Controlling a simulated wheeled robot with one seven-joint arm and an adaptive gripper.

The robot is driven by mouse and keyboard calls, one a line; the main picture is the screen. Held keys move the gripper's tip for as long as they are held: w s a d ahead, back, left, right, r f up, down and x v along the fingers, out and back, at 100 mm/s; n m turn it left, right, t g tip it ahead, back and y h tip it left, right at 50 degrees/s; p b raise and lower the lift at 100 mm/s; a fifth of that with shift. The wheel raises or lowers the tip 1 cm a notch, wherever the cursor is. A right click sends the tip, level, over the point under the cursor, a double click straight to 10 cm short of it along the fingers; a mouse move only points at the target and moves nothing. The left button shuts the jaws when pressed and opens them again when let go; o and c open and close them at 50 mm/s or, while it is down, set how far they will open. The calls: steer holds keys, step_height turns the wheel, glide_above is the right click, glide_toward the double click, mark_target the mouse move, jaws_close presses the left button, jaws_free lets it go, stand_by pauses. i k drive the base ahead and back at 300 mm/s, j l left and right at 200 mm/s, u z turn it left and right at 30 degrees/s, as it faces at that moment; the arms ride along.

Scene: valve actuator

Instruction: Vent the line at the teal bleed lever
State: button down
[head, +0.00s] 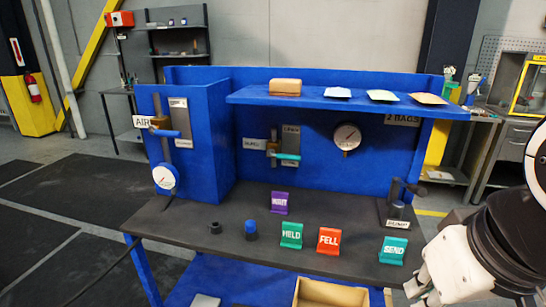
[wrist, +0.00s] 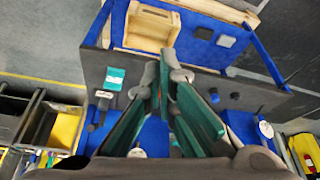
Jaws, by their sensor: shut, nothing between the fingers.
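The teal bleed lever (head: 288,156) sticks out level from a brass valve (head: 271,148) on a vertical pipe at the bench's blue back panel. A label plate stands just above it. I cannot make the lever out in the wrist view, where my fingers cover much of the middle. My gripper (head: 424,290) is at the lower right of the head view, in front of the bench's right end and well apart from the lever. In the wrist view my gripper (wrist: 168,72) shows its teal-padded fingers, shut and empty.
A blue lever (head: 168,133) sits on the left AIR panel. A gauge (head: 347,137) is right of the teal lever, below a shelf (head: 310,97). Purple, green, red and teal signs stand on the dark bench top (head: 190,225). A pump (head: 397,208) stands at right.

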mark_target(271, 152)
steer(key=i+j+u, duration=0.25)
steer(key=i+j, duration=0.25)
steer(key=j, duration=0.3)
steer(key=i+j+u, duration=0.25)
steer(key=i+j, duration=0.3)
steer(key=j, duration=0.15)
